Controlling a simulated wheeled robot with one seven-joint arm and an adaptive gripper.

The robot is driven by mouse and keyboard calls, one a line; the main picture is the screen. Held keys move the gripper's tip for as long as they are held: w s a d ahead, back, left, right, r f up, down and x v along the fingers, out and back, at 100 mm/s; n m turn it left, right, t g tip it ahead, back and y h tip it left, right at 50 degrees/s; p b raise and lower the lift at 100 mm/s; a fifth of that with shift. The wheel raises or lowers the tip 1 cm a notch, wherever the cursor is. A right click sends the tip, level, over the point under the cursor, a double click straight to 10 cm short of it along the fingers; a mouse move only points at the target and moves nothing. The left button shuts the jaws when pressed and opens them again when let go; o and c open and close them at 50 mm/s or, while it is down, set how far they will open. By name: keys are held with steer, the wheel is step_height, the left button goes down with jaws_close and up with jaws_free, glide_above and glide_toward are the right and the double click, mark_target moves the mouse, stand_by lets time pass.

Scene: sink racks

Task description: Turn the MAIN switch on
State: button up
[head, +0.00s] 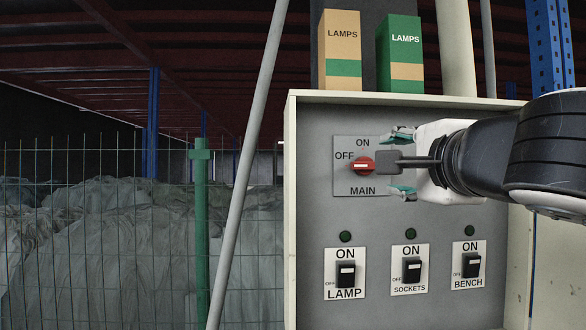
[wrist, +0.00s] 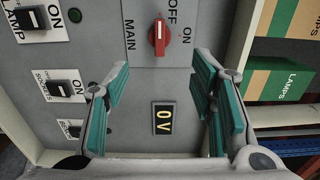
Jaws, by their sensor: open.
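The MAIN switch (head: 362,166) is a red rotary knob on a grey plate, with OFF to its left and ON above. Its white mark lies level and points to OFF. It also shows in the wrist view (wrist: 160,38) at the top middle. My gripper (head: 401,163) is open and empty, just right of the knob in the head view. In the wrist view its teal-padded fingers (wrist: 160,82) are spread wide, with the knob beyond their tips. I see no contact with the knob. A small display (wrist: 163,118) reading 0V shows between the fingers.
Below are the LAMP (head: 346,275), SOCKETS (head: 412,270) and BENCH (head: 471,265) switches, each under a dark green lamp. The cabinet's raised rim (head: 291,200) surrounds the panel. Two LAMPS boxes (head: 342,50) (head: 401,55) stand on top. A slanted pole (head: 247,165) stands at left.

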mark_target(370, 165)
steer(key=w+b, duration=0.2)
steer(key=w, duration=0.9)
steer(key=shift+w, duration=0.3)
steer(key=c, duration=1.1)
